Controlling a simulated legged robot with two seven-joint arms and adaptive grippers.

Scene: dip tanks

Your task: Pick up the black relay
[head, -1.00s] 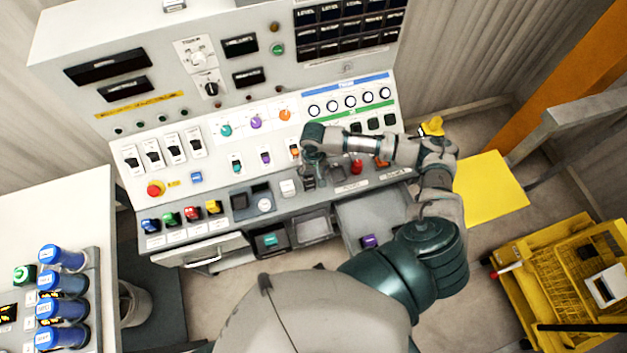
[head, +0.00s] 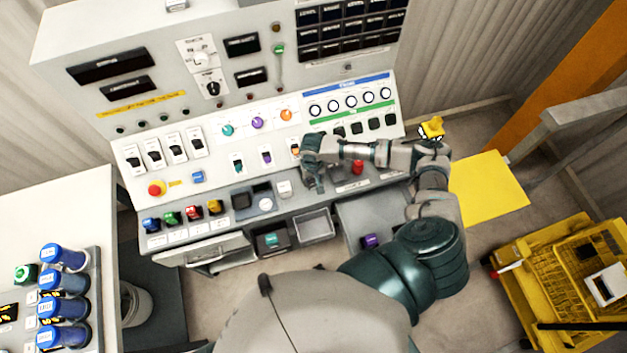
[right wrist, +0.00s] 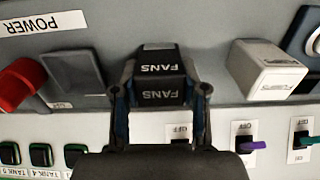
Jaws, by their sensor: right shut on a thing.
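The black relay (right wrist: 160,80), a block with "FANS" in white letters on two faces, sits between the two fingers of my right gripper (right wrist: 160,100) in the right wrist view. The fingers are shut on its sides. In the head view my right gripper (head: 317,182) is over the lower ledge of the control panel, and it mostly hides the relay there. I cannot tell whether the relay touches the panel or is clear of it. My left gripper is not in view.
A white labelled block (right wrist: 265,70) stands beside the relay, also seen in the head view (head: 284,188). An open drawer with a purple block (head: 369,241) is below.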

